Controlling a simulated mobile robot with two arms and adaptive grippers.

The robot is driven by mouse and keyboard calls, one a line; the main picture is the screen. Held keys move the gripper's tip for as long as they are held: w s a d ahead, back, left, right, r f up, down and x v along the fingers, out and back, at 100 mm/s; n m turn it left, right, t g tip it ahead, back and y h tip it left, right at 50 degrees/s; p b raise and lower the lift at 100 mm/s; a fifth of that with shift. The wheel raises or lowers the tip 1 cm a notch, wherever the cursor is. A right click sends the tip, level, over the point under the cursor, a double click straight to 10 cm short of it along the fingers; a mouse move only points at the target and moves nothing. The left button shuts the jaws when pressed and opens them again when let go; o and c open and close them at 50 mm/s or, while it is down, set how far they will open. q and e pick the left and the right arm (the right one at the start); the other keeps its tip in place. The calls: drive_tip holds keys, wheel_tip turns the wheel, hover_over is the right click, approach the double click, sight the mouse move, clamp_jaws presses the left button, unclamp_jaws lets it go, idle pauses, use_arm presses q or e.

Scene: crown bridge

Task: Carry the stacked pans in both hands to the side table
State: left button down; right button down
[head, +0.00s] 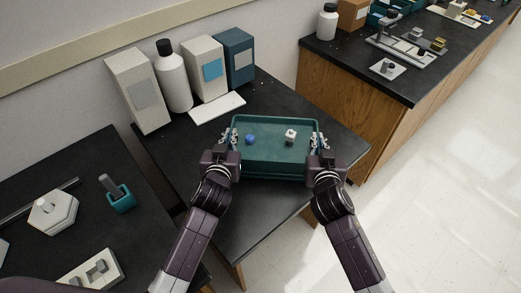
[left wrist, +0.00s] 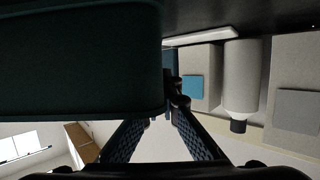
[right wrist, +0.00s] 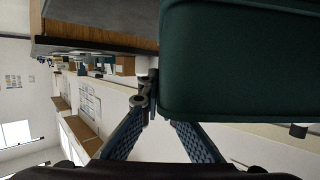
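The stacked teal pans (head: 262,152) are level between my two grippers, over the black table in the middle of the head view. A blue round piece (head: 250,139) and a white block with a dark top (head: 290,137) sit inside the upper pan. My left gripper (head: 230,139) is closed at the pans' left end, and my right gripper (head: 318,142) at the right end. The pan wall fills much of the left wrist view (left wrist: 80,60) and right wrist view (right wrist: 235,60), hiding part of the fingers. I cannot tell whether the pans touch the table.
The black table (head: 245,215) has bare room in front of the pans. White and blue boxes (head: 208,68) and a white bottle (head: 172,78) stand behind, with a flat white slab (head: 217,107). A left bench (head: 75,210) holds fixtures; a wood-sided counter (head: 350,95) stands right.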

use_arm(q)
drive_tip(key=c, duration=2.2)
unclamp_jaws()
use_arm(e)
drive_tip(key=c, duration=2.2)
unclamp_jaws()
use_arm(q)
drive_tip(key=shift+o, duration=0.2)
drive_tip(key=shift+s, duration=0.1)
use_arm(e)
drive_tip(key=shift+o, duration=0.2)
drive_tip(key=shift+s, duration=0.1)
use_arm(q)
drive_tip(key=v, duration=1.2)
use_arm(e)
drive_tip(key=v, duration=1.2)
use_arm(q)
drive_tip(key=shift+r, duration=0.15)
use_arm(e)
drive_tip(key=shift+r, duration=0.1)
